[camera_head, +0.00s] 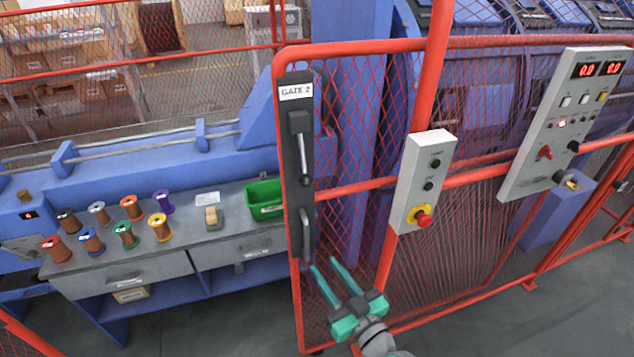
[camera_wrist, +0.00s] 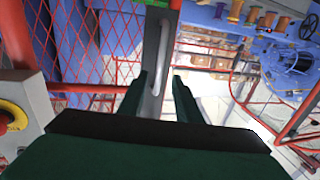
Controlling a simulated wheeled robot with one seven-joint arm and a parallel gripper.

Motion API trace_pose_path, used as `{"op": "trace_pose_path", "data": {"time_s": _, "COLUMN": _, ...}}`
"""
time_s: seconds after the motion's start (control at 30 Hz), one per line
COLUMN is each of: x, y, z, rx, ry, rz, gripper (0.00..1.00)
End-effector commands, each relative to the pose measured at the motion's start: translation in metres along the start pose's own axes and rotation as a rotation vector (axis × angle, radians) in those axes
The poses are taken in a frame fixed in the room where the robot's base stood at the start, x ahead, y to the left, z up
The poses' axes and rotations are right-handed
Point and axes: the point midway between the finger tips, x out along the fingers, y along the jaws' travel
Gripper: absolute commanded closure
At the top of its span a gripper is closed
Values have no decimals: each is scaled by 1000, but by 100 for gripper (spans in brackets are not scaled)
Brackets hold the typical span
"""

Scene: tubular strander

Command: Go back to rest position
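My gripper (camera_head: 328,279) is green and dark, with its two long fingers spread apart. It is at the lower middle of the head view, in front of the red mesh gate marked GATE 2. In the wrist view my gripper (camera_wrist: 160,82) is open, with nothing between its fingers. The gate's grey pull handle (camera_head: 305,235) is just above and left of the fingertips. The handle also shows in the wrist view (camera_wrist: 162,45), beyond the gap between the fingers. I cannot tell how far the fingertips are from it. The gate looks closed, with its upper latch lever (camera_head: 302,150) hanging down.
A control box with a red emergency button (camera_head: 421,217) is on the fence right of my gripper. A larger panel (camera_head: 563,125) with red displays is farther right. A grey bench (camera_head: 160,262) with several wire spools and a green bin (camera_head: 264,200) stands left. Floor is clear at lower right.

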Motion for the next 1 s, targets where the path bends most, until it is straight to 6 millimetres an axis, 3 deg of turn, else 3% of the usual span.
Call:
{"op": "trace_pose_path", "data": {"time_s": 0.17, "x": -4, "y": -2, "z": 12, "rx": 16, "ry": -20, "rz": 18, "gripper": 69}}
{"op": "trace_pose_path", "data": {"time_s": 0.37, "x": -30, "y": -14, "z": 67, "rx": 82, "ry": -116, "rz": 135, "gripper": 69}}
{"op": "trace_pose_path", "data": {"time_s": 0.5, "x": -61, "y": -26, "z": 108, "rx": 119, "ry": -184, "rz": 238, "gripper": 69}}
{"op": "trace_pose_path", "data": {"time_s": 0.7, "x": -111, "y": -50, "z": 147, "rx": 138, "ry": -251, "rz": 361, "gripper": 69}}
{"op": "trace_pose_path", "data": {"time_s": 1.0, "x": -189, "y": -98, "z": 166, "rx": 114, "ry": -291, "rz": 476, "gripper": 69}}
